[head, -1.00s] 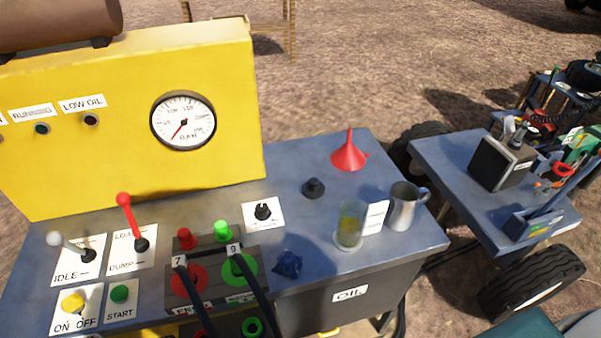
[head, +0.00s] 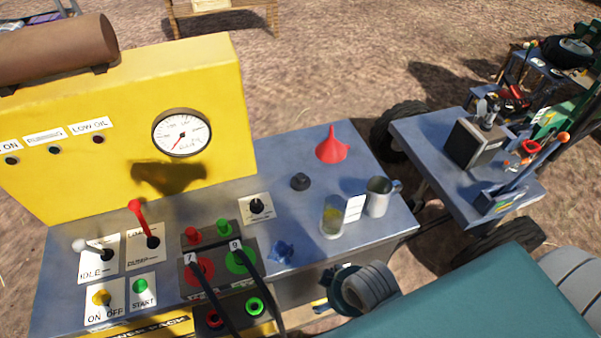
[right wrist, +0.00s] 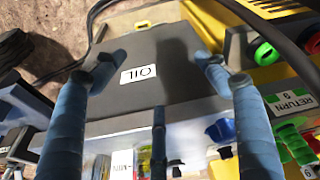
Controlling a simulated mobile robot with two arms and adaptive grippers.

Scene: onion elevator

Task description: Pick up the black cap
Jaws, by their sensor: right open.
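The black cap (head: 300,181) stands on the blue-grey bench top (head: 330,262) in the head view, left of and nearer than the red funnel (head: 332,145). My right gripper (right wrist: 160,75) shows in the right wrist view with its blue fingers spread apart and nothing between them. Beyond the fingers is the dark face of the box marked OIL (right wrist: 140,74). I cannot make out the cap for sure in that view. My left gripper is in no view.
A glass with yellowish liquid (head: 333,215) and a metal jug (head: 378,197) stand right of the cap. A black knob (head: 257,206) is to the left. Cables (head: 264,289) hang at the front.

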